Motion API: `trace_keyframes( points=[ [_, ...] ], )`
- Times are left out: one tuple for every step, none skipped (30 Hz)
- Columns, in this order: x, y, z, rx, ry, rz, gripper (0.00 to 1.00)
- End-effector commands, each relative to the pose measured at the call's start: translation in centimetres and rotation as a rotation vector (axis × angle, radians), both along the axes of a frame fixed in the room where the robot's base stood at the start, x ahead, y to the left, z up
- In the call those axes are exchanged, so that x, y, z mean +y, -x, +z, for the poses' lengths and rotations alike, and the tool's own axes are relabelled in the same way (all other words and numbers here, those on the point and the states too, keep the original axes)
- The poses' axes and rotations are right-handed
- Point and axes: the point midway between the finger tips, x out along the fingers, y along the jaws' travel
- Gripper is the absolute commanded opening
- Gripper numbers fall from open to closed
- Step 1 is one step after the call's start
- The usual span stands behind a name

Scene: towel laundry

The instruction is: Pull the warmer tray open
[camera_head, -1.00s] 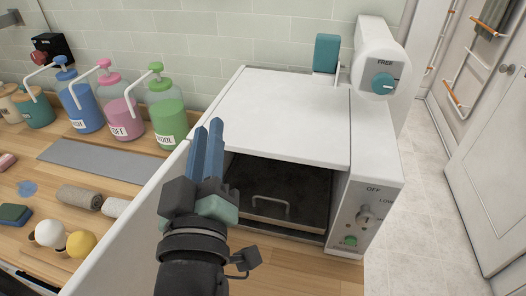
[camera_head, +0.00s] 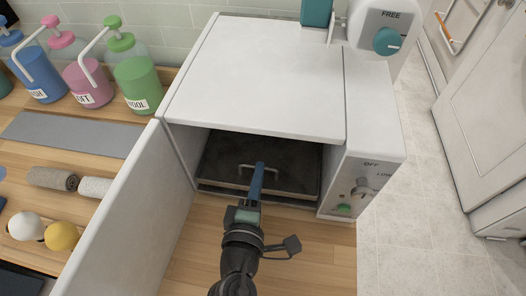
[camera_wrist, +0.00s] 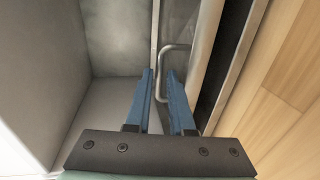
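The warmer (camera_head: 262,75) is a white box on the wooden counter, its front open. Its dark tray (camera_head: 222,165) sits inside, pushed in, with a thin metal U-shaped handle (camera_head: 243,170) at its front.
The warmer's open white door (camera_head: 130,230) stands left of my arm. The control panel (camera_head: 357,190) with a knob and green button is right of the opening. Rolled towels (camera_head: 52,178), balls and pump bottles (camera_head: 137,82) stand left of the door. Bare counter (camera_head: 300,240) lies in front.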

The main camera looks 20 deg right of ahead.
Motion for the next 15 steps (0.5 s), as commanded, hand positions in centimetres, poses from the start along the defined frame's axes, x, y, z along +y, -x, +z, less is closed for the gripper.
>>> trace_keyframes(
  points=[
    [-0.7,-1.0,0.1,-0.003,-0.002,-0.004,0.21],
    [-1.0,-1.4,-0.1,-0.001,-0.002,-0.003,0.21],
    [-1.4,-2.0,-0.3,-0.001,-0.001,-0.003,0.21],
    [-1.6,-2.4,-0.3,-0.002,-0.002,-0.003,0.21],
    [-1.9,-2.8,-0.4,-0.001,-0.001,-0.001,0.21],
    [-2.2,-3.3,-0.6,-0.001,-0.002,-0.003,0.21],
    [-2.4,-3.5,-0.7,-0.001,-0.001,-0.002,0.21],
    [-2.6,-3.8,-0.8,-0.001,-0.001,-0.001,0.21],
    [-2.7,-4.1,-0.9,-0.001,-0.002,0.000,0.21],
    [-2.9,-4.3,-0.9,-0.001,-0.002,0.000,0.21],
    [-3.0,-4.5,-1.0,-0.001,-0.002,0.000,0.21],
    [-3.1,-4.6,-1.1,0.000,-0.002,-0.001,0.21],
    [-3.2,-4.7,-1.1,-0.001,-0.003,-0.001,0.21],
    [-3.2,-4.8,-1.1,-0.002,-0.002,-0.001,0.21],
    [-3.3,-4.9,-1.1,-0.002,-0.002,-0.001,0.21]
  ],
)
